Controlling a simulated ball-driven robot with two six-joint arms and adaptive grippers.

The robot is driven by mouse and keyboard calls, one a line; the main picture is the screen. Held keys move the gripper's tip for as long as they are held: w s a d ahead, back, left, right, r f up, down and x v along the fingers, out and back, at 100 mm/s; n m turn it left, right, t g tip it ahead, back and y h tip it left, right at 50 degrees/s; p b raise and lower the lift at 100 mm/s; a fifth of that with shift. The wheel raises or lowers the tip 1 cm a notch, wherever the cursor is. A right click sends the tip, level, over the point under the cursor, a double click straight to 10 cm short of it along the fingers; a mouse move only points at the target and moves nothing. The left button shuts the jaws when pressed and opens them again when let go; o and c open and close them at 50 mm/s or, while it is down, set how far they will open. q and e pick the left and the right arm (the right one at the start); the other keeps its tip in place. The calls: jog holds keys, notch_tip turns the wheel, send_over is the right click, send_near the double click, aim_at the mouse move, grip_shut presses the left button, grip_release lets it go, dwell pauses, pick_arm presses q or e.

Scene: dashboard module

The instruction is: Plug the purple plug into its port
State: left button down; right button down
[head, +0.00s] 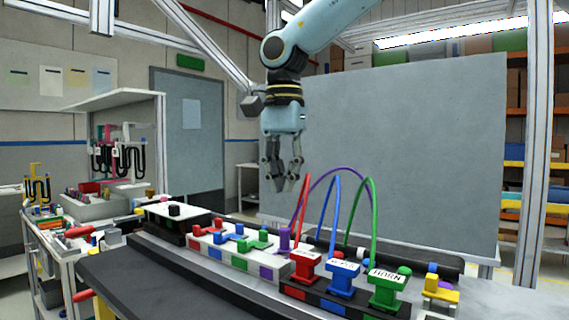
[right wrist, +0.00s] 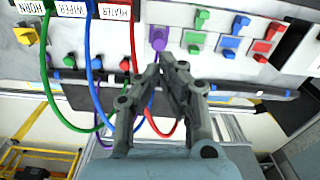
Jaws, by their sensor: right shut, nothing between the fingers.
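The purple plug (head: 284,240) stands upright at the right end of the white block (head: 212,248), in line with a purple patch (head: 267,272) on the block's front. Its port is hidden beneath it, and I cannot tell how deep it sits. A purple cable (head: 325,178) arcs from it to the right, behind the other cables. In the right wrist view the purple plug (right wrist: 158,39) is just beyond my fingertips. My right gripper (head: 285,187), also in the right wrist view (right wrist: 166,60), is shut, empty and above the plug, apart from it. My left gripper is not in view.
Red (head: 305,266), blue (head: 342,278) and green (head: 387,289) labelled plugs stand at the right, with tall looping cables. Red, blue and green connectors sit on the white block to the left. A grey panel (head: 410,150) stands behind. The air around my gripper is clear.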

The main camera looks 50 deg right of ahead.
aim_at(285, 229)
jog(key=shift+f+b, duration=1.7)
jog(key=shift+f, duration=1.4)
jog(key=shift+f+b, duration=0.25)
jog(key=shift+b, duration=0.05)
jog(key=shift+r, duration=0.1)
notch_tip(285, 229, up, 2)
jog(key=shift+r+p, duration=0.15)
jog(key=shift+p, duration=0.5)
jog(key=shift+r, duration=0.4)
notch_tip(285, 229, up, 12)
jog(key=shift+f, duration=0.25)
